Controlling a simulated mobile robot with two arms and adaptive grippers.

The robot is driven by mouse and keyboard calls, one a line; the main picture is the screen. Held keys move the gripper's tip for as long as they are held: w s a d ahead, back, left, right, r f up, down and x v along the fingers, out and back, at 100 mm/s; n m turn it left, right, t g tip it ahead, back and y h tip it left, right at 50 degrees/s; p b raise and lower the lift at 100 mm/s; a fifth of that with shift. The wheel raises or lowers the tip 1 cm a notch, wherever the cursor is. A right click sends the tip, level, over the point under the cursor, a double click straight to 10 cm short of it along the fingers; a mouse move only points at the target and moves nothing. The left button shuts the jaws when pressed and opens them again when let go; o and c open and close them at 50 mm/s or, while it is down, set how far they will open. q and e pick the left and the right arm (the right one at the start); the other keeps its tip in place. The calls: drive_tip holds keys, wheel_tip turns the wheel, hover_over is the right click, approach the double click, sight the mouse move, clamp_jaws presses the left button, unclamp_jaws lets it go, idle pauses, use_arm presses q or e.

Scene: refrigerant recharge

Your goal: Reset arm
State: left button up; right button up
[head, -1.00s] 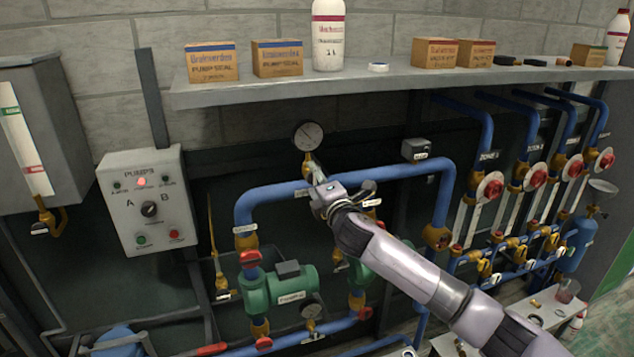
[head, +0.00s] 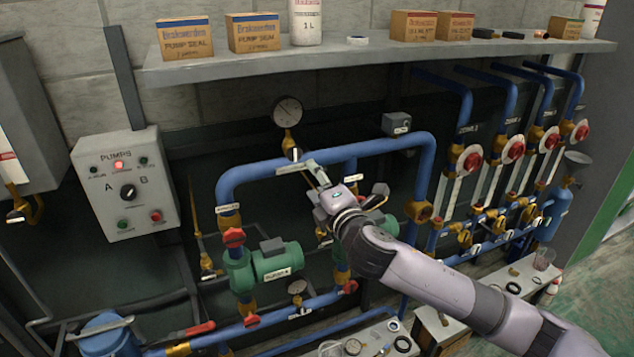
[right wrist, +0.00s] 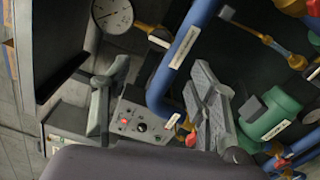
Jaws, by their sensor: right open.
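My right gripper (head: 316,174) is in front of the upper blue pipe (head: 260,174), a little below and right of the round pressure gauge (head: 287,110) and its brass stem valve (head: 291,143). In the right wrist view its two grey fingers (right wrist: 160,70) are spread wide with nothing held between them. The gauge (right wrist: 113,14) and the blue pipe (right wrist: 182,58) lie beyond the fingers there; I cannot tell whether any finger touches the pipe. My left gripper is in neither view.
A pump control box (head: 126,184) with a lit red lamp hangs at left. Green pump (head: 268,262) sits below the pipe. A shelf (head: 370,55) with boxes runs above. Red-wheeled valves (head: 471,160) line the right, and a bench with small parts (head: 385,337) is in front.

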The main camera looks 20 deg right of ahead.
idle(0.4)
